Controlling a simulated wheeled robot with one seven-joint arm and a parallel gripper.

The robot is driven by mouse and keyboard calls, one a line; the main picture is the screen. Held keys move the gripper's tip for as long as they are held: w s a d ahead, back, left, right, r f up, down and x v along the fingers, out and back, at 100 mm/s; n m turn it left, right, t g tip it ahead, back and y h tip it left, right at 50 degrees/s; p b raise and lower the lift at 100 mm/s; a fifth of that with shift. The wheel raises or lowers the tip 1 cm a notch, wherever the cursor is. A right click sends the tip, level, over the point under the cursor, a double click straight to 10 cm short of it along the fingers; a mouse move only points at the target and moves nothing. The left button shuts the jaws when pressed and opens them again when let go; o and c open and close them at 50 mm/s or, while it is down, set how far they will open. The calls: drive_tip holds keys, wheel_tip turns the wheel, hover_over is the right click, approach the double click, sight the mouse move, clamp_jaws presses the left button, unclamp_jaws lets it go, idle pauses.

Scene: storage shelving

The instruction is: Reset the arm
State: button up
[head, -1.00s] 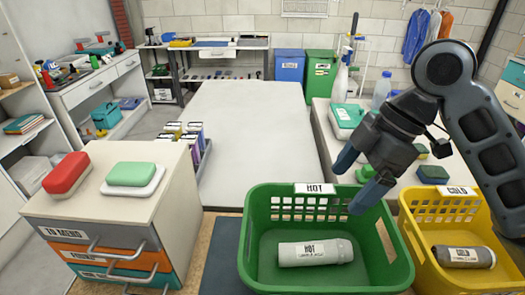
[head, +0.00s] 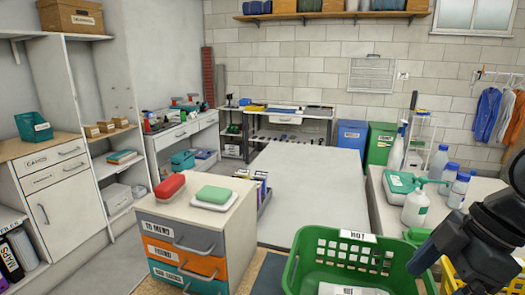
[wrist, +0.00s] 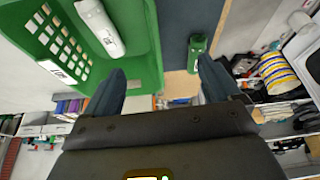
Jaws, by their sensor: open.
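My gripper (wrist: 163,80) is open and empty in the wrist view, with a dark blue finger on each side. In the head view my gripper (head: 428,252) is at the lower right, beside the right rim of the green HOT basket (head: 303,246), partly cut off by the frame. A white bottle (wrist: 100,27) lies in that basket (wrist: 148,60). Only a sliver of the bottle (head: 350,289) shows in the head view.
A yellow basket (head: 450,275) is mostly hidden behind my arm. A drawer unit (head: 155,215) holds a red and a green block. Bottles stand on the right table (head: 380,195). The large white table (head: 310,180) is clear on top.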

drive_tip(key=w+a+m+t+y, duration=0.3)
drive_tip(key=a+m+t+y, duration=0.25)
drive_tip(key=a, duration=0.95)
drive_tip(key=s+a+f+m+t+h, duration=0.1)
drive_tip(key=s+a+f+m+t, duration=0.2)
drive_tip(key=f+m+t, duration=0.3)
drive_tip(key=s+d+f+m+t+h, duration=0.1)
drive_tip(key=s+d+f+m+h, duration=0.25)
drive_tip(key=s, duration=0.55)
drive_tip(key=s+d+f+m+t+h, duration=0.1)
drive_tip(key=s+d+f+m+h, duration=0.25)
drive_tip(key=s, duration=0.55)
drive_tip(key=s+d+r+n+h, duration=0.1)
drive_tip(key=s+d+r, duration=0.1)
drive_tip(key=s, duration=0.5)
drive_tip(key=s+d+r+n+h, duration=0.1)
drive_tip(key=s+d+r+n, duration=0.1)
drive_tip(key=s+d, duration=0.3)
drive_tip(key=v, duration=0.3)
drive_tip(key=shift+s+d+f, duration=0.2)
drive_tip(key=shift+d+f, duration=0.05)
